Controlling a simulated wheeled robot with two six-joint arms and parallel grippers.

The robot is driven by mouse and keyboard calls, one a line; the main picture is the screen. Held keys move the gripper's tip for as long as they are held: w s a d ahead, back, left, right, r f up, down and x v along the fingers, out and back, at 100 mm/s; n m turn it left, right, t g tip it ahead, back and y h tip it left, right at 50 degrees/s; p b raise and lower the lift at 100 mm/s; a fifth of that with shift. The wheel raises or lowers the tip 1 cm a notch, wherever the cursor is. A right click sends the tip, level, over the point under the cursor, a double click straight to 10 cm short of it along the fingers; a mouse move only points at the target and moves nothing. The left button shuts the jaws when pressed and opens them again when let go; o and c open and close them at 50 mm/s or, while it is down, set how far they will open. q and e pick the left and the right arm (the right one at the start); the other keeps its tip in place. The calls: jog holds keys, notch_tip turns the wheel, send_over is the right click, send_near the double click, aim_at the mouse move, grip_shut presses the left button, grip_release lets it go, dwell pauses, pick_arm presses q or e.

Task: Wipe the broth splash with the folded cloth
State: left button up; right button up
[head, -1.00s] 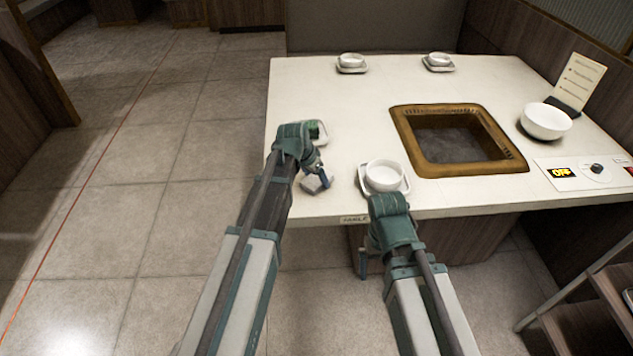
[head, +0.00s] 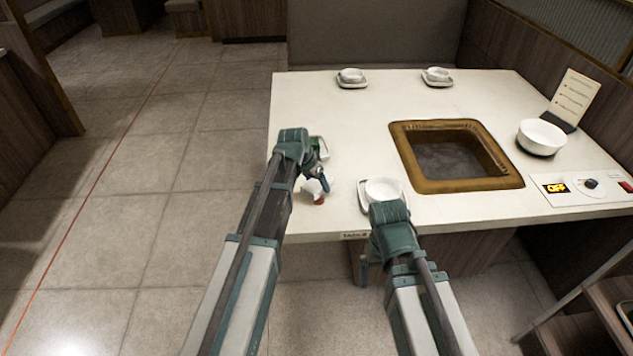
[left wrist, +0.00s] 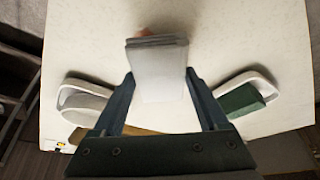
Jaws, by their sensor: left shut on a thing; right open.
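My left gripper (head: 320,182) is shut on the folded cloth (head: 312,187), near the table's left front corner. In the left wrist view the pale, layered cloth (left wrist: 158,70) sits between the two fingers (left wrist: 160,82). A small brown-orange broth splash (head: 319,201) shows at the cloth's near edge. It also shows in the left wrist view (left wrist: 142,34), partly hidden behind the cloth's edge. I cannot tell whether the cloth touches the table. My right gripper (head: 363,274) is open and empty, low in front of the table's front edge.
A white bowl on a saucer (head: 384,190) stands right of the cloth. A tray with a green item (head: 320,146) lies just beyond my left gripper. The brown-framed well (head: 455,186) and a larger white bowl (head: 541,137) are further right.

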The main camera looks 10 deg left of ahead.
pick_arm(q)
jog(key=shift+r+p, duration=0.6)
jog(key=shift+r, duration=0.4)
jog(key=shift+r, duration=0.1)
notch_tip(320, 180, up, 3)
jog(key=p, duration=0.3)
